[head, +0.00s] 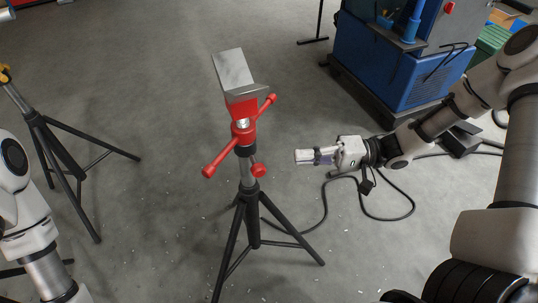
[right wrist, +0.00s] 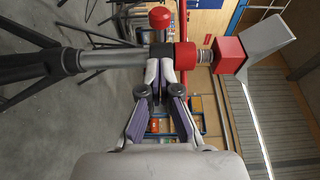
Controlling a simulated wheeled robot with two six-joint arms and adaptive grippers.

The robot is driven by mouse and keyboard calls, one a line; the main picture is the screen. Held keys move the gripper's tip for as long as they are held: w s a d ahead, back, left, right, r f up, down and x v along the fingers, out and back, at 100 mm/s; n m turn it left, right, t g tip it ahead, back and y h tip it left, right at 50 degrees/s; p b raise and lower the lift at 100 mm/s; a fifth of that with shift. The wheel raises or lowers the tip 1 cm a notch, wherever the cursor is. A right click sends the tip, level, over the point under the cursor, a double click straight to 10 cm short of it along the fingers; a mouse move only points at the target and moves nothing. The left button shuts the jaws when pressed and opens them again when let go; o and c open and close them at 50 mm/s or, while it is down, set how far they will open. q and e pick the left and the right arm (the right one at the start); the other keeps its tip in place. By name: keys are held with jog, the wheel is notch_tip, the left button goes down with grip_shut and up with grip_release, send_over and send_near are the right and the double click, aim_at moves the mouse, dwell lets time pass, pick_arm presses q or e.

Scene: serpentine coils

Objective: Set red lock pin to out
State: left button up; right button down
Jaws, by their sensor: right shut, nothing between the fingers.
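A black tripod stand (head: 250,222) stands upright on the floor, with a red collar (head: 243,133) and a V-shaped metal head (head: 234,72) on top. A round red knob (head: 258,170), which looks like the lock pin, sticks out of the post below the collar. The knob also shows in the right wrist view (right wrist: 160,17), above the fingertips. My right gripper (head: 298,157) is shut and empty, to the right of the knob, with a gap between them. In the right wrist view its fingertips (right wrist: 159,68) overlap the post and collar. My left gripper is out of view.
A red cross handle (head: 218,160) crosses the post above the knob. Another tripod (head: 60,145) stands at the left. A blue machine (head: 385,65) stands at the back right. A black cable (head: 365,212) lies on the floor. Floor between stand and machine is mostly clear.

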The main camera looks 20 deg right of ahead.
aim_at(255, 160)
jog(key=b+x, duration=0.2)
jog(key=x, duration=0.5)
jog(key=shift+w+a+f+b, duration=0.1)
jog(key=shift+a+f+b, duration=0.1)
jog(key=shift+a+b, duration=0.1)
jog(key=shift+w+a+r, duration=0.1)
jog(key=shift+w+a, duration=0.05)
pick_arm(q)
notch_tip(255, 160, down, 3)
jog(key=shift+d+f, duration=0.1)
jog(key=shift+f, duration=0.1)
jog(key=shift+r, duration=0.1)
pick_arm(e)
jog(key=shift+r, duration=0.1)
